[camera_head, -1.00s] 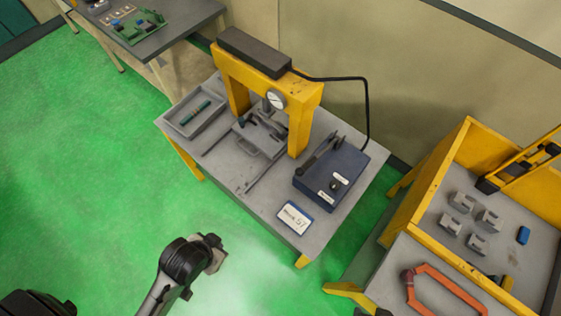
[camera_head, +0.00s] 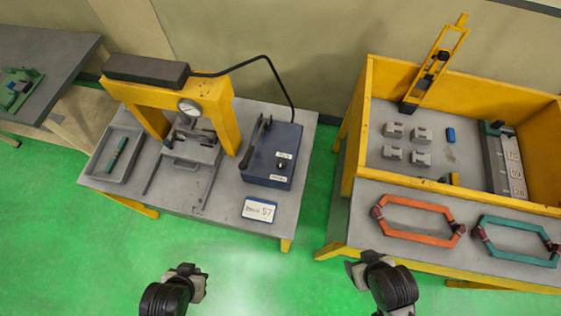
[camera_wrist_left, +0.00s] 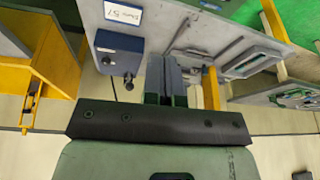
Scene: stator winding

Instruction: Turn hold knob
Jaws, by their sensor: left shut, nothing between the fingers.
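The blue control box (camera_head: 262,150) stands at the right of the press table. A small dark knob (camera_head: 282,164) sits on its face between two white labels too small to read; I cannot tell its setting. In the left wrist view the box (camera_wrist_left: 120,42) shows at upper left, with a dark knob (camera_wrist_left: 106,60) on its side. My left gripper (camera_head: 196,277) is in front of the table, apart from box and knob. Its fingers (camera_wrist_left: 166,70) are together and empty. My right gripper (camera_head: 356,268) is by the front of the yellow-walled bench; its fingers are too small to judge.
A yellow press (camera_head: 222,112) with a gauge stands behind, its cable looping to the box. A sign reading 57 (camera_head: 259,210) lies at the table's front. At right, the bench (camera_head: 360,190) carries grey blocks and orange and teal coil frames. Green floor is clear in front.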

